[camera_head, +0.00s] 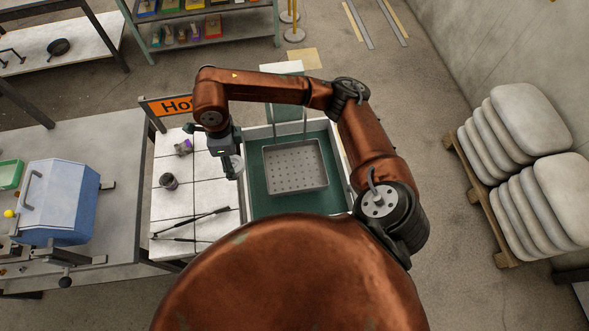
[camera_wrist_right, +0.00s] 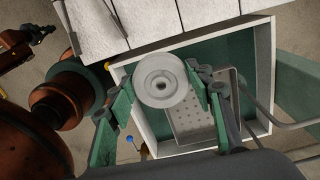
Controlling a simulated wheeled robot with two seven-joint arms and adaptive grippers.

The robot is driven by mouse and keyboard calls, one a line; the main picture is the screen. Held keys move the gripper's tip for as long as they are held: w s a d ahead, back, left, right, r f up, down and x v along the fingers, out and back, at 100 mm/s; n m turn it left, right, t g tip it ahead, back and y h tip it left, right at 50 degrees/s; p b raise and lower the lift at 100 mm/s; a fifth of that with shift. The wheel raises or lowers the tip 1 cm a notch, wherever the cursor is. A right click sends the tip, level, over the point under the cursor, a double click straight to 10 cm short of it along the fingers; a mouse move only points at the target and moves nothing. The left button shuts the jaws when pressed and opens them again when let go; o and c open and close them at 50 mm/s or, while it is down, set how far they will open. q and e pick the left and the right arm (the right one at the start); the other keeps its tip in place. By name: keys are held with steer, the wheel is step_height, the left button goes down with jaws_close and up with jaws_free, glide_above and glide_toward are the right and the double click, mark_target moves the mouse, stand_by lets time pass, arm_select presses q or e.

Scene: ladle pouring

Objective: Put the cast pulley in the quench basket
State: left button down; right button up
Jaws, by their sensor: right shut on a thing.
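The cast pulley (camera_wrist_right: 160,79) is a pale grey grooved disc with a hole in its middle. My right gripper (camera_wrist_right: 162,88) is shut on it, with a green finger on each side. In the head view the pulley (camera_head: 236,166) shows below my right gripper (camera_head: 231,162), left of the quench basket. The quench basket (camera_head: 296,183) is a grey perforated tray with a tall handle, inside a green-lined, white-walled tank. In the wrist view the basket (camera_wrist_right: 192,124) is partly hidden behind the pulley and fingers.
A white-topped table (camera_head: 207,188) left of the tank bears tongs (camera_head: 190,223) and a dark cup-like thing (camera_head: 168,181). An orange sign (camera_head: 172,105) stands behind it. A blue machine (camera_head: 58,203) is at the far left. Stacked sacks (camera_head: 520,190) are at right.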

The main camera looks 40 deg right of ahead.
steer(key=s+d+f+m, duration=0.1)
steer(key=d+f+m, duration=0.4)
steer(key=m, duration=1.1)
steer(key=m+p, duration=0.3)
steer(key=m, duration=0.1)
glide_above(295, 170)
steer(key=a, duration=0.1)
steer(key=f, duration=1)
steer(key=shift+w+a, duration=0.1)
steer(key=shift+w, duration=0.15)
steer(key=shift+d+f, duration=0.3)
steer(key=shift+f, duration=0.1)
steer(key=f, duration=0.3)
steer(key=shift+s+d, duration=0.2)
steer(key=shift+d, duration=0.05)
steer(key=shift+f, duration=0.3)
steer(key=shift+f, duration=0.1)
